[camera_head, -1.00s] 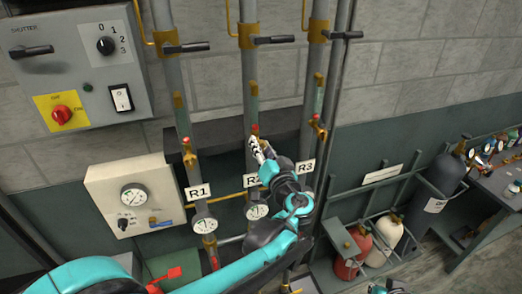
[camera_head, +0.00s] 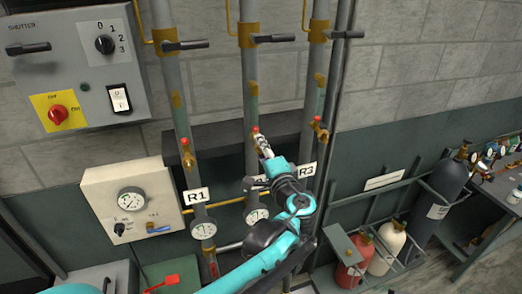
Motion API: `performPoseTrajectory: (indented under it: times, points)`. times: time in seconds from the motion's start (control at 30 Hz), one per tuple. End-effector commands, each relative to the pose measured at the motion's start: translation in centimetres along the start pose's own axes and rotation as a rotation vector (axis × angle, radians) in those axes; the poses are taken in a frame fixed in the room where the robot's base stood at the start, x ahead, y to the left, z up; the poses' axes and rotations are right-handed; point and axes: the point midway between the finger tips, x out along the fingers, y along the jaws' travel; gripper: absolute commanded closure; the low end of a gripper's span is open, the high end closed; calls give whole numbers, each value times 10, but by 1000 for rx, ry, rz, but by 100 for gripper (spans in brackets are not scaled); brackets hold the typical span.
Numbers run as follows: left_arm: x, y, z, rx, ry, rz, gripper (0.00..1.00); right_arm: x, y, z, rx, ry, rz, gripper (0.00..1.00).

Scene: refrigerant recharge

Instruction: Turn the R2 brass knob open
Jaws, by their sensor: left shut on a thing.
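The R2 pipe (camera_head: 251,110) is the middle one of three vertical pipes. Its brass knob, with a red tip (camera_head: 256,130), shows just above my left gripper's fingertips and is largely hidden by them. My left gripper (camera_head: 262,142) reaches up from below, in front of the R2 pipe, and is shut on the R2 knob. The R2 label (camera_head: 256,183) is mostly covered by my left wrist. The similar R1 knob (camera_head: 187,153) and R3 knob (camera_head: 319,129) stand clear on either side. My right gripper is not in view.
A grey switch panel (camera_head: 75,65) is at upper left and a white gauge box (camera_head: 134,200) below it. Round gauges (camera_head: 204,227) sit low on the pipes. A rack with red (camera_head: 350,262), white and dark cylinders stands at right. Black valve levers (camera_head: 275,38) cross the pipes above.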

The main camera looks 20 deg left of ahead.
Motion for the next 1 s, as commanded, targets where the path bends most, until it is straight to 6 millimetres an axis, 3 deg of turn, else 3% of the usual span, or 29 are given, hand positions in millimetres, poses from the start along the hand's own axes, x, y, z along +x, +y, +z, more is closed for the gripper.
performPoseTrajectory:
  times: [0.3, 0.83, 0.87, 0.9, 1.0]
  points:
    - [0, 0, 0, 109, 1, 0, 99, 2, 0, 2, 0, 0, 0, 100]
    - [0, 0, 0, 129, 1, 1, 99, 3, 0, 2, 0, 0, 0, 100]
    - [0, 0, 0, 129, 1, 1, 63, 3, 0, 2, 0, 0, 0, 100]
    - [0, 0, 0, 129, 1, 1, 52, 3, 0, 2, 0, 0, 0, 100]
    - [0, 0, 0, 128, 1, 1, 49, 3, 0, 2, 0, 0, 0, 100]
